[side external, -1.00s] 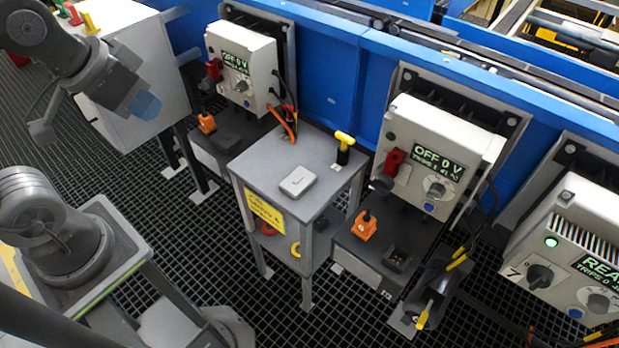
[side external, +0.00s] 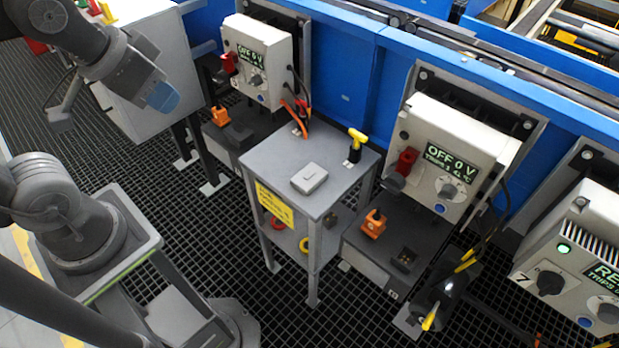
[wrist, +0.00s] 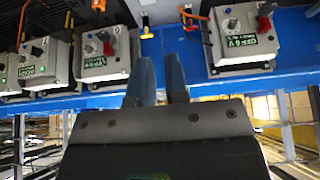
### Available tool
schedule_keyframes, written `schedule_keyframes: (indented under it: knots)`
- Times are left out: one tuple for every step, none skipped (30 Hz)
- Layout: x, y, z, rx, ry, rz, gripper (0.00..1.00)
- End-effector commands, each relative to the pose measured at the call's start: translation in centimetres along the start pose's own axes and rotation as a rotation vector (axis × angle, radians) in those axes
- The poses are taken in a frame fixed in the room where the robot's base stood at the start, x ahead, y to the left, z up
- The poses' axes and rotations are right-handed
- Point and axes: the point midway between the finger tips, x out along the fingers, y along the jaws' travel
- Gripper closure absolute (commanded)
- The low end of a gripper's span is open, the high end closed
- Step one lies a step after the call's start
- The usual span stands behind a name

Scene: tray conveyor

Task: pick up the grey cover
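The grey cover (side external: 309,178) is a small light-grey block with a raised bar on top. It lies on the top of the grey table (side external: 284,156) in the middle of the side view. My gripper (side external: 163,97) is up at the left, well apart from the cover. In the wrist view its two blue-grey fingers (wrist: 162,80) stand apart with a narrow empty gap between them.
A yellow T-handled tool (side external: 356,144) stands at the table's back right corner. Control boxes with "OFF 0 V" displays (side external: 453,160) stand behind and beside the table, with cables hanging. An orange part (side external: 373,223) sits on the dark shelf at right. The tabletop around the cover is mostly clear.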

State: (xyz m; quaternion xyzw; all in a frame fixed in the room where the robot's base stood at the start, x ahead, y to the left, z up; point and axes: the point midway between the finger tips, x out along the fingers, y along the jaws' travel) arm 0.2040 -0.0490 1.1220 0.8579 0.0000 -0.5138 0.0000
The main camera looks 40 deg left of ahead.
Motion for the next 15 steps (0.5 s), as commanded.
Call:
schedule_keyframes:
  knots:
    - [0.00, 0.00, 0.00, 0.000, 0.000, 0.000, 0.81]
    - [0.00, 0.00, 0.00, 0.000, 0.000, 0.000, 0.78]
    - [0.00, 0.00, 0.00, 0.000, 0.000, 0.000, 0.74]
    - [0.00, 0.00, 0.00, 0.000, 0.000, 0.000, 0.71]
    - [0.00, 0.00, 0.00, 0.000, 0.000, 0.000, 0.68]
    - [0.00, 0.00, 0.00, 0.000, 0.000, 0.000, 0.65]
    - [0.00, 0.00, 0.00, 0.000, 0.000, 0.000, 0.62]
    - [0.00, 0.00, 0.00, 0.000, 0.000, 0.000, 0.59]
    - [0.00, 0.00, 0.00, 0.000, 0.000, 0.000, 0.55]
    - [0.00, 0.00, 0.00, 0.000, 0.000, 0.000, 0.52]
    - [0.00, 0.00, 0.00, 0.000, 0.000, 0.000, 0.49]
    - [0.00, 0.00, 0.00, 0.000, 0.000, 0.000, 0.45]
    - [0.00, 0.00, 0.00, 0.000, 0.000, 0.000, 0.43]
    - [0.00, 0.00, 0.00, 0.000, 0.000, 0.000, 0.40]
    - [0.00, 0.00, 0.00, 0.000, 0.000, 0.000, 0.36]
